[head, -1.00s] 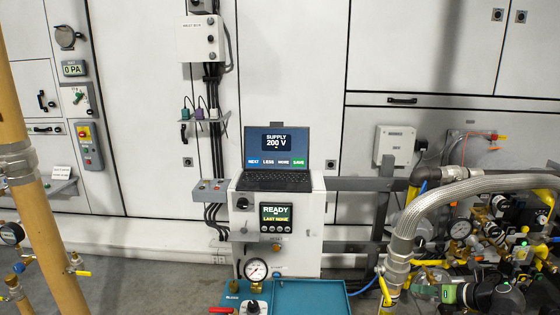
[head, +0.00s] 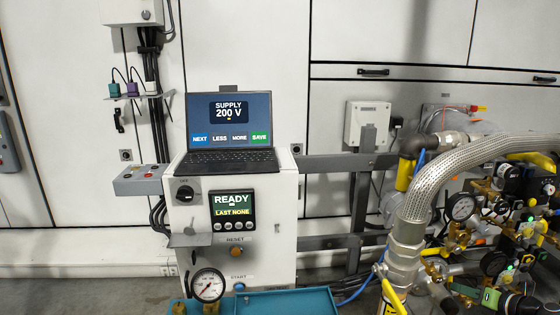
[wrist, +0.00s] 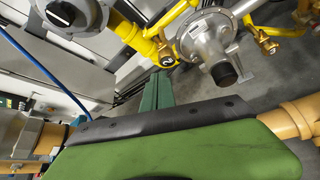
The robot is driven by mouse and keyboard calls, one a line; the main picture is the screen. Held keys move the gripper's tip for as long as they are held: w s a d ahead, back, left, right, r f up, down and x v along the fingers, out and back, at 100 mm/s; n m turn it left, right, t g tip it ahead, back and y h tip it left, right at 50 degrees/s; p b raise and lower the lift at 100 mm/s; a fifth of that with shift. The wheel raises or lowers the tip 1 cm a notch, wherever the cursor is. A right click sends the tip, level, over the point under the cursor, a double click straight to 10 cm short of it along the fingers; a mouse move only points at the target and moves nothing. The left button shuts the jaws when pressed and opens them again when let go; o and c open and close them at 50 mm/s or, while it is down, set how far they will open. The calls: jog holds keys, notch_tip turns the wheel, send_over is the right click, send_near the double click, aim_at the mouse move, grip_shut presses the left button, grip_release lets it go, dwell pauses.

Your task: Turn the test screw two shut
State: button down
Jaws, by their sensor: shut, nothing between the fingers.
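In the wrist view, a small brass fitting with a dark mark that looks like a "2" (wrist: 167,59) sits on the yellow pipework, at the upper middle. It looks like test screw two. Whether it is open or shut I cannot tell. My gripper (wrist: 160,76) shows as two narrow green fingers lying together, shut and empty. Their tips point toward the marked fitting and appear just below it in the picture; whether they touch I cannot tell. In the head view I cannot make out my gripper or the test screw.
A grey regulator (wrist: 208,42) and another brass fitting (wrist: 267,43) are right of the marked fitting. In the head view, a laptop (head: 230,130) reads "SUPPLY 200 V" and a panel (head: 232,209) reads "READY, LAST NONE". A braided hose (head: 440,180) arches before crowded valves and gauges.

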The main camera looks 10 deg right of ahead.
aim_at(437, 278)
jog(key=w, duration=0.6)
jog(key=shift+w+d, duration=0.35)
jog(key=shift+f, duration=0.15)
jog(key=shift+d, duration=0.3)
dwell(0.4)
jog(key=shift+d+f+b, duration=0.25)
jog(key=shift+d+b, duration=0.1)
jog(key=shift+b, duration=0.05)
jog(key=shift+d+f+b, duration=0.3)
jog(key=shift+d+b, duration=0.05)
jog(key=shift+s+f, duration=0.1)
